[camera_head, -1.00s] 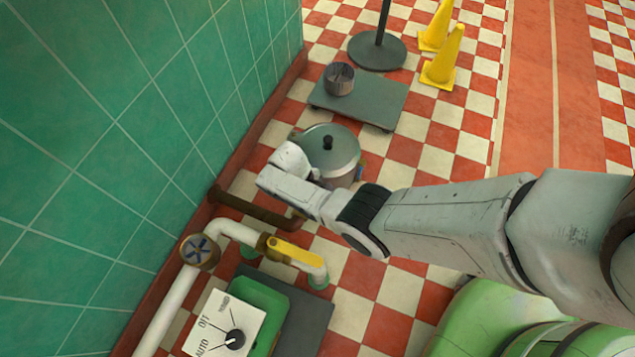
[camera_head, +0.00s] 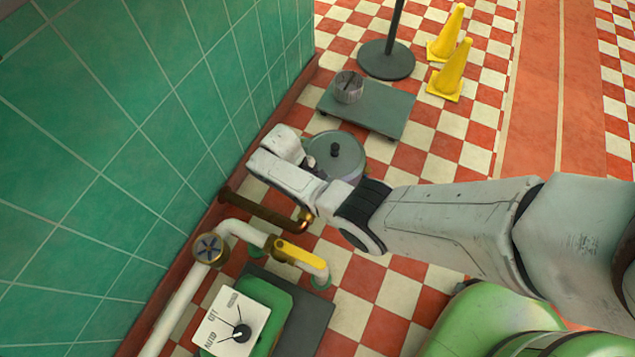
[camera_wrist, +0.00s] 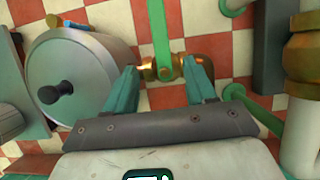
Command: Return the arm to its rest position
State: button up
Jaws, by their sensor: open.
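My arm (camera_head: 450,220) reaches in from the right over the tiled floor, its wrist bent beside the pot. The fingers are hidden behind the wrist in the head view. In the wrist view my gripper (camera_wrist: 160,66) is open, its two teal fingers apart with nothing held between them. A brass fitting on a green pipe (camera_wrist: 160,30) shows beyond the gap. The lidded metal pot (camera_head: 345,150) with a black knob stands on the floor near the wrist, partly covered by it. It also shows left of the fingers in the wrist view (camera_wrist: 100,65).
A green tiled wall (camera_head: 150,130) stands at left. White piping with a yellow-handled valve (camera_head: 298,254) and a dial box (camera_head: 232,322) lie below the arm. A low grey platform (camera_head: 385,110) holds a small pot (camera_head: 348,87). Yellow cones (camera_head: 452,72) stand farther back.

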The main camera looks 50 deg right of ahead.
jog(key=shift+w+a+r, duration=0.1)
jog(key=shift+w+r, duration=0.1)
jog(key=shift+r, duration=0.35)
jog(key=s+a+r+m+t+y, duration=0.1)
jog(key=s+a+r+m+t, duration=0.15)
jog(key=s+r, duration=0.7)
jog(key=s+a+r+m+t, duration=0.1)
jog(key=s+r+t, duration=0.2)
jog(key=s+r, duration=0.7)
notch_tip(320, 180, up, 29)
jog(key=p, duration=3)
jog(key=shift+s+a+p, duration=0.15)
jog(key=shift+s+p, duration=0.05)
jog(key=shift+p, duration=0.1)
